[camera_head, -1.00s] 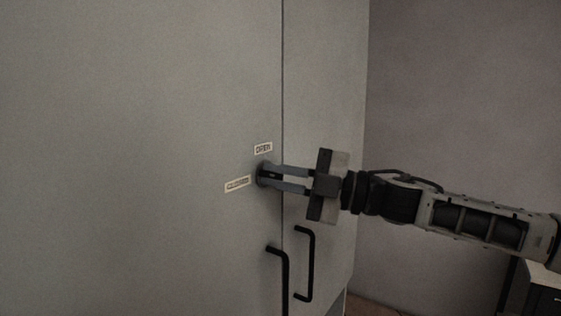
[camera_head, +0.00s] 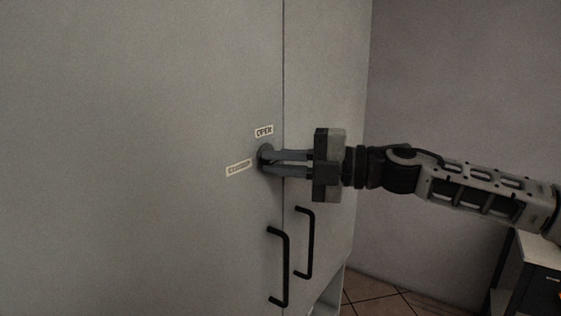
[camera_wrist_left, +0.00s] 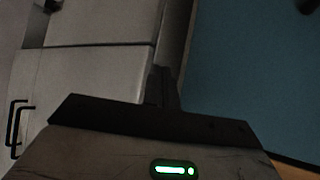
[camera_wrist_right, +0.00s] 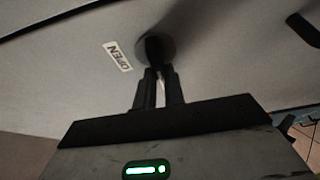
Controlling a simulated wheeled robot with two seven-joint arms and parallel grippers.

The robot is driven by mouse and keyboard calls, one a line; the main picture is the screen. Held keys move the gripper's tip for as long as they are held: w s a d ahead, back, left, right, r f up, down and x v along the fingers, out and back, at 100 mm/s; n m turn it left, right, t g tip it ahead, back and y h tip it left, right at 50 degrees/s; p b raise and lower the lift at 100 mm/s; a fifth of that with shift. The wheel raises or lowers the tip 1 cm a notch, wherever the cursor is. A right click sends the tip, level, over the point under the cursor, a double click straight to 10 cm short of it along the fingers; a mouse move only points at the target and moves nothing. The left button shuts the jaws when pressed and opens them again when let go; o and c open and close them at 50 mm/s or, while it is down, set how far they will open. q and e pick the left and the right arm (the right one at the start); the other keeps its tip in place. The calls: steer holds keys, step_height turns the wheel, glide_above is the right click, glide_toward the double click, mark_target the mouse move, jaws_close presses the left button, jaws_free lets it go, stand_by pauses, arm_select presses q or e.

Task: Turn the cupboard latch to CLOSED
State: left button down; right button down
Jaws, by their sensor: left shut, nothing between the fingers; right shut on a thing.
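The cupboard latch (camera_head: 264,152) is a small dark knob on a round base on the cupboard door, beside the door seam. It also shows in the right wrist view (camera_wrist_right: 155,48). An OPEN label (camera_head: 264,131) is above it, and a second label (camera_head: 238,168), too blurred to read, is at its lower left. My right gripper (camera_head: 270,162) reaches in from the right and is shut on the latch knob, whose exact angle is partly hidden by the fingers. My left gripper (camera_wrist_left: 163,85) shows only in the left wrist view, shut and empty.
Two black bar handles, left (camera_head: 284,267) and right (camera_head: 308,243), stand out from the doors below the latch. The cupboard (camera_head: 130,120) fills the left. A dark cabinet (camera_head: 540,290) stands at lower right. Tiled floor shows between.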

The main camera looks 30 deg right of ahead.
arm_select(q)
steer(key=shift+d, duration=0.1)
arm_select(e)
steer(key=c, duration=1.5)
jaws_free()
